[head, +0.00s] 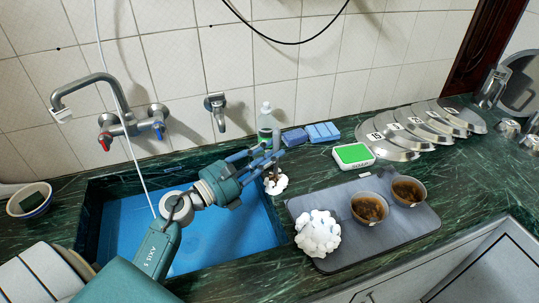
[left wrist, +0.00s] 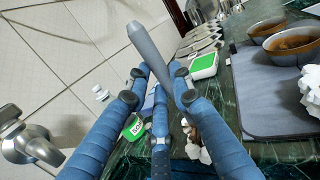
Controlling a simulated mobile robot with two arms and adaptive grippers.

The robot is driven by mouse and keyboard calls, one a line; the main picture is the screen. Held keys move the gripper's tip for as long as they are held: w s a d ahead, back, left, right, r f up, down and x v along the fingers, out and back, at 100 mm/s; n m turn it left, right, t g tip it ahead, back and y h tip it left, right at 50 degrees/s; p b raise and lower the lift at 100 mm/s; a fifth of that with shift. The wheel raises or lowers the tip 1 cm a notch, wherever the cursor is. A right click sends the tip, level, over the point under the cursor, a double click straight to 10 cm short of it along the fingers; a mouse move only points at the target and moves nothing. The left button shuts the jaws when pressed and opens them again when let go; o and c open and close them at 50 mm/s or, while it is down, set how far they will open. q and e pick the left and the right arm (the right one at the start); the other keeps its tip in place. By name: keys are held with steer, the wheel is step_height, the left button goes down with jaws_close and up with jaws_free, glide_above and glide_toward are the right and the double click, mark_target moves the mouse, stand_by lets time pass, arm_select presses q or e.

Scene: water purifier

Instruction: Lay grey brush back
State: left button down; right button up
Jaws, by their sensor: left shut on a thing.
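The grey brush (left wrist: 150,50) has a thick, smooth grey handle and is clamped between the blue fingers of my left gripper (left wrist: 158,78). A dark brown piece and a white tuft (head: 276,185) show just below the fingers, at the counter beside the sink. I cannot tell whether the tuft touches the counter. My right gripper is not in view.
A blue-bottomed sink (head: 235,240) lies under my left arm. A clear bottle (head: 265,118), blue sponges (head: 322,132) and a green-topped box (head: 353,155) stand behind. A grey tray (head: 335,255) holds two brown-filled bowls (head: 369,207) and a white crumpled clump (head: 317,232).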

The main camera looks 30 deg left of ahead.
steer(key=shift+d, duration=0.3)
arm_select(q)
steer(key=shift+f, duration=0.15)
steer(key=c, duration=1.5)
jaws_free()
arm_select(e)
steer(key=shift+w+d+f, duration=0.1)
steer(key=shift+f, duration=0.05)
arm_select(q)
steer(key=b+v, duration=0.2)
steer(key=v, duration=0.5)
steer(key=shift+s+a, duration=0.15)
steer(key=shift+s, duration=0.1)
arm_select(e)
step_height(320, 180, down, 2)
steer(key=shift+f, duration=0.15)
